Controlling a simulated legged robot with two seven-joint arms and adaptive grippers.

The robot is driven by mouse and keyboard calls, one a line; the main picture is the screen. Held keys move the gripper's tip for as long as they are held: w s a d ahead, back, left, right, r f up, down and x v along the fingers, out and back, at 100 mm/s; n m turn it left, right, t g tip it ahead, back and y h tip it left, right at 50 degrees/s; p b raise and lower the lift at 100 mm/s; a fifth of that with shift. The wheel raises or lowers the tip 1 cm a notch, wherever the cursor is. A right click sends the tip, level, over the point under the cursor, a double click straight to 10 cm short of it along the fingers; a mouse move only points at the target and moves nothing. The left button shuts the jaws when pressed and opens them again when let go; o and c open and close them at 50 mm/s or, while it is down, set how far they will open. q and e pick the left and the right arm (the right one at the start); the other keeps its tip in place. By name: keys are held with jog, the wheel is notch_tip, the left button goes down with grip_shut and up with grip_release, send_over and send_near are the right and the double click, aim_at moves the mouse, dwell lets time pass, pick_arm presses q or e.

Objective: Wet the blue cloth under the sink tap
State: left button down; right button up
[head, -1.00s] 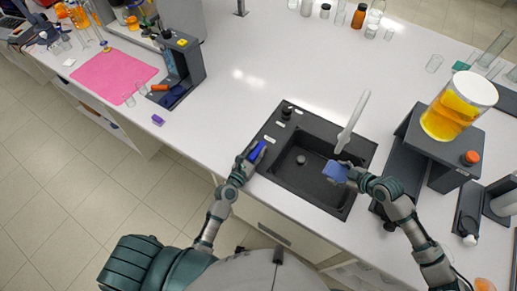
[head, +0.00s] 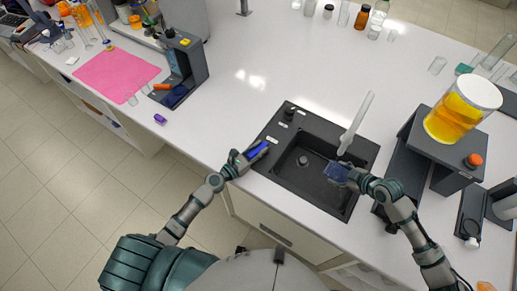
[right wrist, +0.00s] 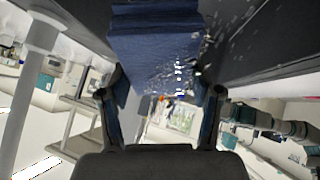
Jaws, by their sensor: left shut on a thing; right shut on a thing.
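The blue cloth (head: 337,173) is in my right gripper (head: 350,176), which is shut on it below the tap spout. The cloth looks folded and dark. In the right wrist view the cloth (right wrist: 155,50) hangs between the fingers, with bright water drops on and around its right side. The pale tap (head: 355,122) leans over the black sink (head: 312,190). My left gripper (head: 245,160) is shut on a small bright blue, elongated thing (head: 259,150) at the sink's left rim; what it is I cannot tell.
A grey stand bearing a jar of orange liquid (head: 462,107) is close to the right of my right arm. A black knob (head: 289,108) is on the sink's back left rim. A pink mat (head: 112,75) lies far left.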

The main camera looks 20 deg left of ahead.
pick_arm(q)
jog(key=shift+w+r, duration=0.2)
jog(key=shift+r, duration=0.15)
jog(key=c, duration=1)
grip_release()
jog(key=shift+o, duration=0.2)
jog(key=shift+w+d+f, duration=0.1)
jog(key=shift+d+f, duration=0.05)
jog(key=v, duration=1.2)
jog(key=shift+d+f, duration=0.15)
